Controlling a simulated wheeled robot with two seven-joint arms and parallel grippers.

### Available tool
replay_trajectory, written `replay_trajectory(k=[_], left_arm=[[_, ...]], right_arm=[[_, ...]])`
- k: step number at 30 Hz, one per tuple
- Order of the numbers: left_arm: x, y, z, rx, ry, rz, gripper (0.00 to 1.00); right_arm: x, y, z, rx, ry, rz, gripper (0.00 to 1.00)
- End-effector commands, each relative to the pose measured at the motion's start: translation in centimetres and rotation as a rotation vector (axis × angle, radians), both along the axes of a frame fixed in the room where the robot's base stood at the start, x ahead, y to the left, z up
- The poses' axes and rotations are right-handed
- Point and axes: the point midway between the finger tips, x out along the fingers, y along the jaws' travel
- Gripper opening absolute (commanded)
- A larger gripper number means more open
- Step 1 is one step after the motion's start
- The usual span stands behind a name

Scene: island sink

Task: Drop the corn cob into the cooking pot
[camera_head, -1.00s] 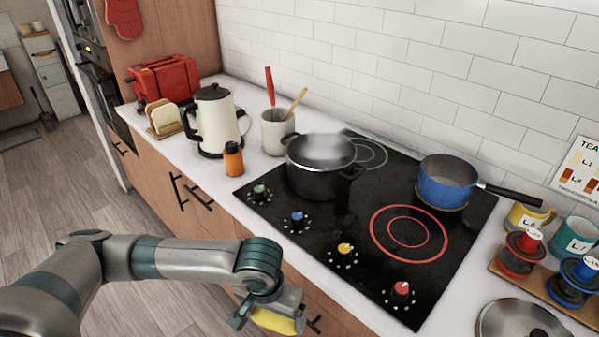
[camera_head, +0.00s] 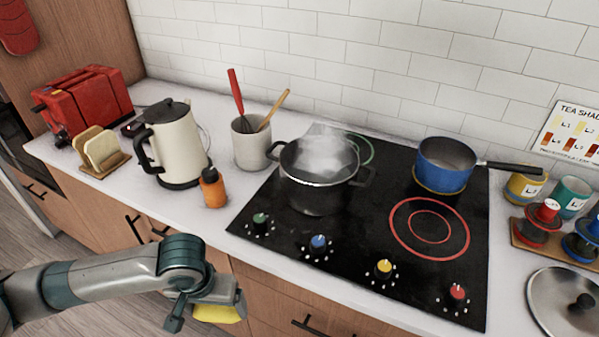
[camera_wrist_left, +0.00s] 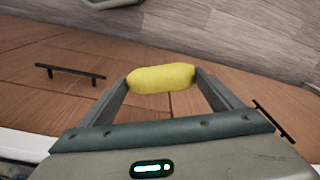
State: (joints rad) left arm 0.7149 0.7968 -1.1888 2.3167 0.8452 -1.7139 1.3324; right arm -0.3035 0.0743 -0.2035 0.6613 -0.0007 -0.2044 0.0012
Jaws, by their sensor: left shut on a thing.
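A yellow corn cob (camera_head: 218,313) is held by my left gripper (camera_head: 208,309), low in front of the counter's front edge. In the left wrist view the corn cob (camera_wrist_left: 161,78) lies crosswise between the two fingertips, which touch its ends. The pot is beyond the gripper, up and to the right in the head view. My right gripper is not in view.
The black cooktop (camera_head: 330,262) has several coloured knobs along its front. A blue saucepan (camera_head: 444,172) stands at its back right. A lid (camera_head: 565,303) lies at right.

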Motion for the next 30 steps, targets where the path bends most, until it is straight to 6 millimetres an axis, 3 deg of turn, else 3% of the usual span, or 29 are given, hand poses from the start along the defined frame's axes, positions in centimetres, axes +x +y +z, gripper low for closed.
replay_trajectory(k=[19,23,30], left_arm=[[0.0,0.0,0.8,0.000,-0.001,0.000,0.59],[0.1,-0.1,2.3,-0.001,-0.001,0.000,0.59],[0.5,-0.4,7.2,-0.003,-0.001,-0.001,0.59]], right_arm=[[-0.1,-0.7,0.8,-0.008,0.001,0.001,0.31],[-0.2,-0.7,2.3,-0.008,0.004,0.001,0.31],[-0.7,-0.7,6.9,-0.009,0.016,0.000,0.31]])
